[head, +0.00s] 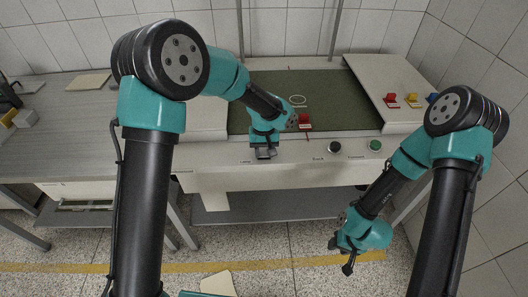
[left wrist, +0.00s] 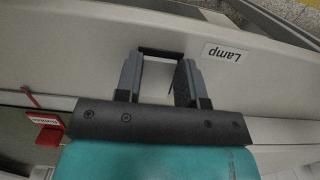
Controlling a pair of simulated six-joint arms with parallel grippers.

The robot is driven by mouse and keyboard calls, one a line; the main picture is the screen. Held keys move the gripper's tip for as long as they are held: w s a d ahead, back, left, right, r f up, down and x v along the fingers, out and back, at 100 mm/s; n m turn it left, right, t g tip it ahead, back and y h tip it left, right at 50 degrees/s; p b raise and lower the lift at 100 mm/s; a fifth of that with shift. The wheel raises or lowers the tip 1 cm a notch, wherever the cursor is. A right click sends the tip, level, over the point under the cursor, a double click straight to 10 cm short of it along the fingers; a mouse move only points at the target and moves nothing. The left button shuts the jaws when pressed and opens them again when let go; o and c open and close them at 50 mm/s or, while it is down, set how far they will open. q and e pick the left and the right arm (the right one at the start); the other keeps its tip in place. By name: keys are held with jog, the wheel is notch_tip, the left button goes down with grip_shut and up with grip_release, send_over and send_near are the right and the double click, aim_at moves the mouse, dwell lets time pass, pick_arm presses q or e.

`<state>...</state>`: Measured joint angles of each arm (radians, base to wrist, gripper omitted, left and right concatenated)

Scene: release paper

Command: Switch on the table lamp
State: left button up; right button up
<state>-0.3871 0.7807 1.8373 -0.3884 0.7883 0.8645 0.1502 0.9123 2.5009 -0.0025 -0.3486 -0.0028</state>
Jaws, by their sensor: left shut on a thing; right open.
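The Lamp label (left wrist: 226,53) is on the pale front panel (head: 215,155) of the machine. Beside it, a dark lamp switch (left wrist: 160,53) shows as a black bar between my left fingertips. My left gripper (head: 265,153) is at this panel, shut on the switch; its fingers (left wrist: 158,75) stand apart on either side of it. In the head view the gripper hides the switch. Whether the lamp is lit cannot be told. My right gripper (head: 347,256) is open and empty, low in front of the machine and away from the panel.
A black button (head: 334,147) and a green button (head: 375,145) sit further right on the panel. A red part (head: 304,120) stands near my left wrist on the green bed (head: 330,95). A grey table (head: 60,135) is at left.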

pick_arm(q)
jog(key=shift+w+a+r+g, duration=0.1)
jog(key=shift+w+r+g, duration=0.05)
jog(key=shift+g, duration=0.4)
jog(key=shift+w+r+g, duration=0.1)
jog(key=shift+w+g, duration=0.05)
jog(key=shift+g, duration=0.4)
jog(key=o, duration=0.9)
jog(key=shift+o, duration=0.2)
jog(key=v, duration=1.7)
jog(key=shift+a+r, duration=0.15)
jog(key=shift+a, duration=0.05)
